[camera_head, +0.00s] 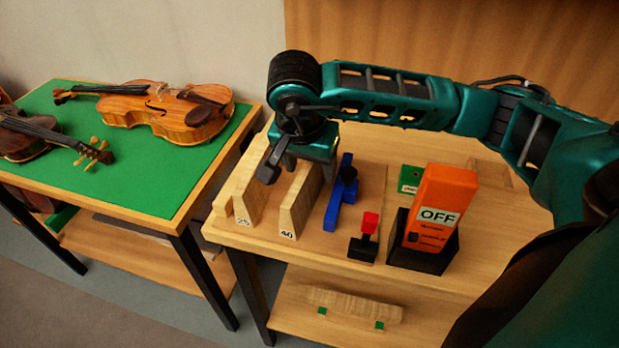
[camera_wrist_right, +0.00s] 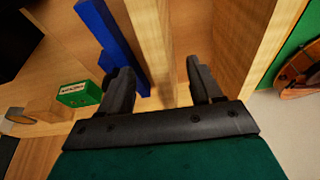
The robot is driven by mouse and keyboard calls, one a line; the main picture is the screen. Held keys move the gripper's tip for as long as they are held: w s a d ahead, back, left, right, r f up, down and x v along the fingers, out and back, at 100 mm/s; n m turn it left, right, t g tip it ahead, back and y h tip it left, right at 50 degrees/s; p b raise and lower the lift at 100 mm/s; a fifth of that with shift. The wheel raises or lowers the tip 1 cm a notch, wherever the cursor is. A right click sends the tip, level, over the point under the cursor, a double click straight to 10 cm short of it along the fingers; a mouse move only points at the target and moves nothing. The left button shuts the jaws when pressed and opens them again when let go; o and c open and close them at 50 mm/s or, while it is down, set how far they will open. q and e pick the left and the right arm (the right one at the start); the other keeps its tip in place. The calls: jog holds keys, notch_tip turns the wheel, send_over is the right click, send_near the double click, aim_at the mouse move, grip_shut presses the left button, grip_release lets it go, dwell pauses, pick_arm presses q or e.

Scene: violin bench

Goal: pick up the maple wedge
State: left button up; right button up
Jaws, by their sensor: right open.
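Two pale wooden wedge-like blocks stand on the bench, one labelled 25 (camera_head: 248,196) and one labelled 40 (camera_head: 299,205); I cannot tell by name which is the maple wedge. My right gripper (camera_head: 296,166) is open, pointing down over the far end of the block labelled 40. In the right wrist view, the open fingers (camera_wrist_right: 162,78) appear either side of that block (camera_wrist_right: 155,42), with no visible grip on it. The block labelled 25 also shows there (camera_wrist_right: 248,40), right of the fingers. My left gripper is not in view.
Right of the blocks are a blue tool (camera_head: 333,215), a small red-topped black item (camera_head: 368,228), an orange device marked OFF (camera_head: 442,195) in a black holder (camera_head: 420,260), and a green box (camera_head: 410,178). Violins (camera_head: 165,110) lie on the green table at left.

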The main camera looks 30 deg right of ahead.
aim_at(311, 174)
jog(key=x, duration=0.4)
jog(key=shift+w+a, duration=0.1)
jog(key=shift+w, duration=0.05)
jog(key=shift+c, duration=0.4)
grip_shut()
